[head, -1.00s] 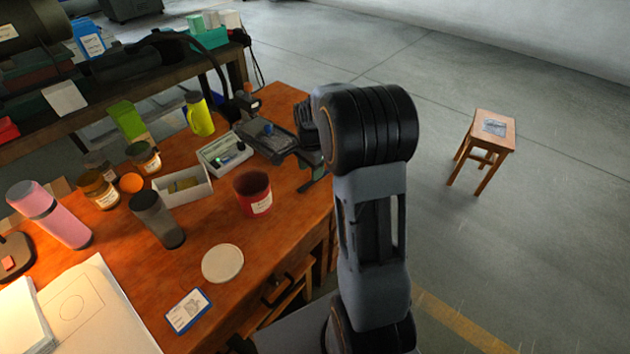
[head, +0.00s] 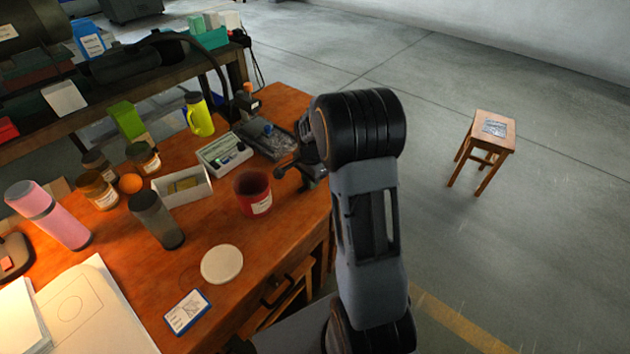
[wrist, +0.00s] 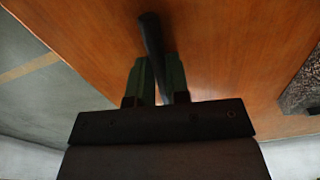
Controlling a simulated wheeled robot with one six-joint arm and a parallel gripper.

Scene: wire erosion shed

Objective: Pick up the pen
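A dark, rod-like thing that looks like the pen (wrist: 150,38) runs between the two green fingers of my gripper (wrist: 159,80) in the wrist view. The fingers lie against it on both sides, and its rounded far end sticks out beyond them. In the head view my gripper (head: 306,172) is at the right edge of the wooden table, right of the red cup. The dark end of the pen (head: 281,173) points left there. My arm hides part of the gripper. I cannot tell how high the pen is above the table.
The red cup (head: 252,193) stands close to my gripper's left. A grey metal device (head: 264,137) and a tray with small items (head: 224,154) lie behind it. A round pale disc (head: 222,264) lies nearer. A wooden stool (head: 486,137) stands on open floor.

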